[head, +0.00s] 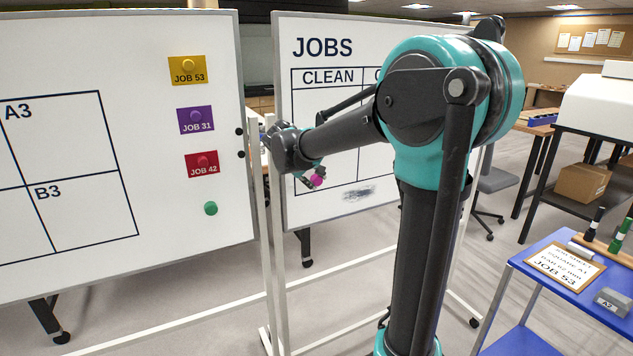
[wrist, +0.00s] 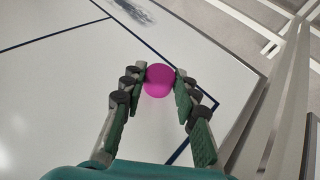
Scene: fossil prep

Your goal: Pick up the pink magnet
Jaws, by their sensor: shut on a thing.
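The pink magnet (wrist: 159,80) is a round, bright pink knob. In the wrist view it sits between the tips of the two green-padded fingers of my gripper (wrist: 158,85). My gripper is shut on it. A white whiteboard face with dark grid lines lies behind it; I cannot tell whether the magnet touches the board. In the head view the magnet (head: 317,180) shows at the end of my gripper (head: 314,178), in front of the lower part of the JOBS board (head: 325,140). My arm hides part of that board.
The left whiteboard (head: 60,70) carries yellow, purple and red job cards with magnets and a green magnet (head: 210,208). A blue cart (head: 610,290) at the lower right bears a sign, markers and a grey block. White stand legs cross the floor near the boards.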

